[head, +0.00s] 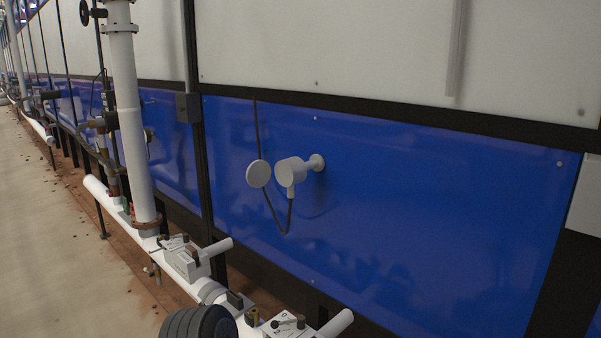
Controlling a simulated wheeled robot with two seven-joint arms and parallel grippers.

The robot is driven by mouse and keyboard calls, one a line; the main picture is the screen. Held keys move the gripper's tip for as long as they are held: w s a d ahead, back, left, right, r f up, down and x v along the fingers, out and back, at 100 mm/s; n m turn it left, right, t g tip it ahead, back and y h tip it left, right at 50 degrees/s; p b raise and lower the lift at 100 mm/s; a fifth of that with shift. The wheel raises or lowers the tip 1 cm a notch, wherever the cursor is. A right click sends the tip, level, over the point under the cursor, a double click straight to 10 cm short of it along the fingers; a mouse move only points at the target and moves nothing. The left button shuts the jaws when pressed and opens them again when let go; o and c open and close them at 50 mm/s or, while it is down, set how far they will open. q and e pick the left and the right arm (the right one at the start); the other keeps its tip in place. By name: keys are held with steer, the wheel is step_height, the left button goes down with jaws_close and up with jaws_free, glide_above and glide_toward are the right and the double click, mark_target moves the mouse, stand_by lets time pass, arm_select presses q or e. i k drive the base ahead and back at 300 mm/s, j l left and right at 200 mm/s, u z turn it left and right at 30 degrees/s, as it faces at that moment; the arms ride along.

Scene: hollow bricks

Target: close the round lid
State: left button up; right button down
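A white round lid (258,173) shows as a flat disc in front of the blue wall panel, left of a short white cylinder (297,171). A narrow gap shows between the disc and the cylinder's round front face, so the lid is not over that face. How the lid is joined to the cylinder cannot be made out. The cylinder stands out from the panel on a round mount (317,162), with a short stub (291,191) below. A dark cable (272,212) hangs behind the lid and loops up to the stub. Neither gripper is in view.
The blue panel (420,210) around the lid is clear. A white vertical pipe (130,120) stands at the left. A low white pipe with valve blocks (187,263) runs along the wall's foot. A black ribbed object (198,324) is at the bottom edge. Open floor (50,240) lies left.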

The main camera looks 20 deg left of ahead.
mark_target(258, 173)
steer(key=i+j+z, duration=0.1)
steer(key=j+z, duration=0.35)
steer(key=j, duration=0.15)
steer(key=j+z, duration=0.45)
steer(key=j, duration=0.85)
steer(key=j+z, duration=0.15)
steer(key=j, duration=0.6)
steer(key=k+j, duration=0.1)
steer(key=j, duration=0.6)
steer(key=k+j+z, duration=0.15)
steer(key=j, duration=1.3)
steer(key=z, duration=0.05)
